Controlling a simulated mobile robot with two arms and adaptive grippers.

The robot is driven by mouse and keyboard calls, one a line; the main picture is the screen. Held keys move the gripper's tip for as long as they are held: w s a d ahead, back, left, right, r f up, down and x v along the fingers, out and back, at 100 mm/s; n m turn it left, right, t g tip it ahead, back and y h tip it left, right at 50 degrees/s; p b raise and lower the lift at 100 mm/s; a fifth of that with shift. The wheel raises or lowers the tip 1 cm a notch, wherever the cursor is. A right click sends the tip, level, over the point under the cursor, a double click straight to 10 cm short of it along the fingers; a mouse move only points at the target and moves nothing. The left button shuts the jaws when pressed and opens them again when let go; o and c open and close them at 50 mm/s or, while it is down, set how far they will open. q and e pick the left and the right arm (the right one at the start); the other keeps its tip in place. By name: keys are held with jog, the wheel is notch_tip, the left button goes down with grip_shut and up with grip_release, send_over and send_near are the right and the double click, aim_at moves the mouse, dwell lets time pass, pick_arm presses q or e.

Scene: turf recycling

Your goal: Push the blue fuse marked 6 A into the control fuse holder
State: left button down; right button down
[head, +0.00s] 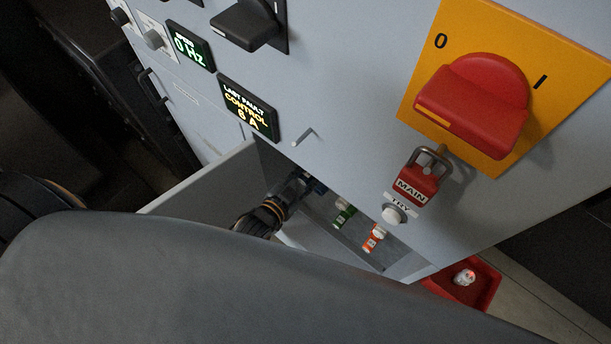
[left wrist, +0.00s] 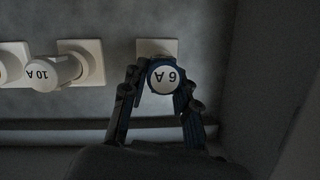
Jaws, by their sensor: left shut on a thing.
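In the left wrist view, the fuse marked 6 A (left wrist: 163,76) shows its white round end face, with the marking upside down. My left gripper (left wrist: 161,88) is shut on it, one dark finger on each side. The pale square control fuse holder (left wrist: 157,46) is right behind the fuse. How deep the fuse sits in it cannot be told. In the head view my left gripper (head: 306,184) reaches into the open compartment of the grey cabinet, and the fuse is mostly hidden there. My right gripper is not in view.
A fuse marked 10 A (left wrist: 45,74) sits left of the 6 A fuse; another is cut off at the edge. A compartment wall (left wrist: 255,80) stands close right. The cabinet has a red main switch (head: 472,105), padlock (head: 418,180) and fault display (head: 248,108). A red bin (head: 484,294) is below.

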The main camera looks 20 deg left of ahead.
pick_arm(q)
jog(key=shift+w+d, duration=0.15)
jog(key=shift+w, duration=0.2)
jog(key=c, duration=0.9)
grip_release()
jog(key=shift+c, duration=0.2)
jog(key=v, duration=1.2)
